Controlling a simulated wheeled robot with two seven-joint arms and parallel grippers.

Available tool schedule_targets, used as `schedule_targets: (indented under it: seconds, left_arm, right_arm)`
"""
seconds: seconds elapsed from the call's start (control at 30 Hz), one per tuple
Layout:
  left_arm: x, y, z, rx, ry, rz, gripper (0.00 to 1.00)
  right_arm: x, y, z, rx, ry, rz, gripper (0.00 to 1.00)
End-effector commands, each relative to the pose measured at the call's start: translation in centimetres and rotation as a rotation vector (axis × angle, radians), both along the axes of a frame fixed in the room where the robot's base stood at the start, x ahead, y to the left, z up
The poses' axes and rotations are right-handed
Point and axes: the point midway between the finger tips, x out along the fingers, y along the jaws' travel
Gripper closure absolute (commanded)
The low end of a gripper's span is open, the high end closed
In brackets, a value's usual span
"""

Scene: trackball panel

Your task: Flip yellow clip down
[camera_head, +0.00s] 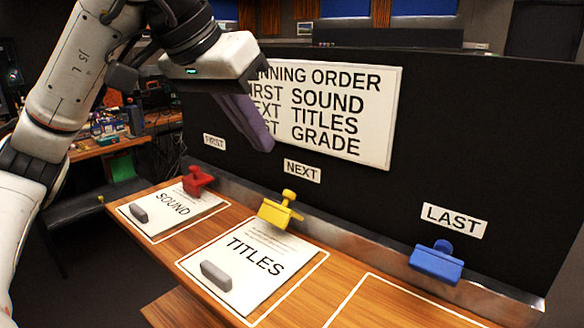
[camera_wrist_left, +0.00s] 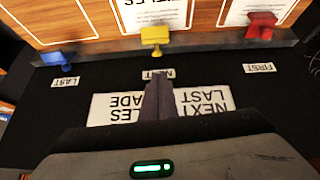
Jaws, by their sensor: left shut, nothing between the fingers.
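The yellow clip (camera_head: 281,209) sits on the metal rail under the NEXT label, at the top edge of the TITLES sheet (camera_head: 248,268). It also shows in the left wrist view (camera_wrist_left: 155,38), beyond my fingertips. Its knob stands up in the head view. My left gripper (camera_head: 262,142) is shut and empty. It is up in front of the white sign, above the yellow clip and apart from it. In the left wrist view its closed fingers (camera_wrist_left: 158,88) point toward the NEXT label and the clip. My right gripper is in neither view.
A red clip (camera_head: 197,181) is on the rail at the SOUND sheet (camera_head: 170,207). A blue clip (camera_head: 437,262) is under the LAST label, above an empty outlined space. Grey blocks lie on both sheets. The black panel with the white sign (camera_head: 345,120) stands behind the rail.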

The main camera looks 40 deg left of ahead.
Motion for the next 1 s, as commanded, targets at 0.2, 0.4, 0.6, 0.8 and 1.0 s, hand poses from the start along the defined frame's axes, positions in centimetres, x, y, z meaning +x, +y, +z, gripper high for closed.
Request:
schedule_targets:
  seconds: [0.2,0.4,0.6,0.8,1.0]
  left_arm:
    - [0.3,0.0,-0.5,0.001,0.002,0.0,1.0]
    - [1.9,-0.2,-3.1,0.001,0.005,0.0,1.0]
    - [4.0,-0.4,-6.1,0.0,0.005,0.0,1.0]
    - [5.3,-0.6,-7.9,0.0,0.002,0.001,1.0]
    - [5.7,-0.6,-8.3,-0.001,-0.001,0.001,1.0]
  right_arm:
    - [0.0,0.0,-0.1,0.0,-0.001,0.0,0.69]
    - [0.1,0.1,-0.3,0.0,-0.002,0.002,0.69]
    - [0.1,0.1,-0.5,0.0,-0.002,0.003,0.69]
    - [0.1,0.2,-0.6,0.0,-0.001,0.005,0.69]
    - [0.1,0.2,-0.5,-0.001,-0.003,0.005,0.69]
